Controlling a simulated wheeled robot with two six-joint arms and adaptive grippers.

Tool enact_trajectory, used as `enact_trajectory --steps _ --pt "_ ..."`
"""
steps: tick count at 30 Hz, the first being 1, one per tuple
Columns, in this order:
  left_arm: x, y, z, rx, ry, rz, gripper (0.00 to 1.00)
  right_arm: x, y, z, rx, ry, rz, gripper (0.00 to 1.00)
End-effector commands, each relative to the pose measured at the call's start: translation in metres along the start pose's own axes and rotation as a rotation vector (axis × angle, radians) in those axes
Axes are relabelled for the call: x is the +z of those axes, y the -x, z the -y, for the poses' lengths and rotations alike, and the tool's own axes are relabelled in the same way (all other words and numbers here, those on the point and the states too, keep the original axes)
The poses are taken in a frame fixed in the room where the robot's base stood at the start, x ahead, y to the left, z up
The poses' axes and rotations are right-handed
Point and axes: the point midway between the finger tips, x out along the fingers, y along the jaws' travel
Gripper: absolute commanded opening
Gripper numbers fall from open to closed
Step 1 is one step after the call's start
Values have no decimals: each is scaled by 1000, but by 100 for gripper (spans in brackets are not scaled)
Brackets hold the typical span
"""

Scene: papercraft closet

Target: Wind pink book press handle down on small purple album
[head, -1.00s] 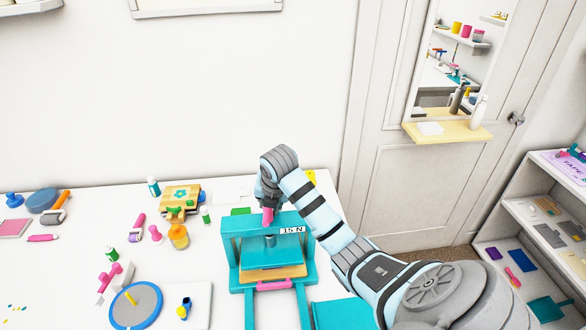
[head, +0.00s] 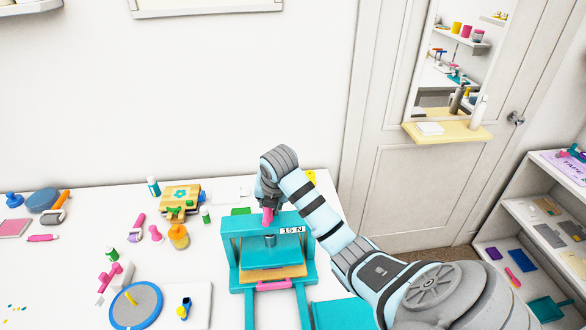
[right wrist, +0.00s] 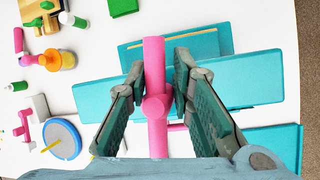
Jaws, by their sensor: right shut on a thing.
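The teal book press (head: 228,250) stands on the white table, with a "15 N" label on its top beam. Its pink handle (right wrist: 154,62) is a bar at the top of the screw, above the beam. My right gripper (right wrist: 158,78) is shut on the handle, with one finger on each side of the bar. In the head view, the right gripper (head: 268,205) is seen over the beam, and the pink handle shows below it. A tan board (head: 272,272) lies inside the press, below the screw. I cannot make out the small purple album. My left gripper is not in view.
A blue-rimmed grey disc (head: 148,305) lies left of the press. A teal panel (head: 340,313) is right of the press. The wall is behind.

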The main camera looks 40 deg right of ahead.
Motion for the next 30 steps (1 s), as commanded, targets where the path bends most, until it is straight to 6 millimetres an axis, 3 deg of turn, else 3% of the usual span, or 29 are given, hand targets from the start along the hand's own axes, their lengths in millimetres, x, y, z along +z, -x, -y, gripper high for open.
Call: enact_trajectory --steps 5,6,7,18,30 --pt "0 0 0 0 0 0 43 -7 -4 2 -8 1 -21 0" --pt "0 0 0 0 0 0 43 -7 -4 2 -8 1 -20 26" --pt "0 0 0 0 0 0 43 -6 -4 2 -8 1 -20 28" --pt "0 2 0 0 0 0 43 -1 1 0 -3 0 -7 28" --pt "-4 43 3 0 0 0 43 18 44 -9 -1 0 -2 28"
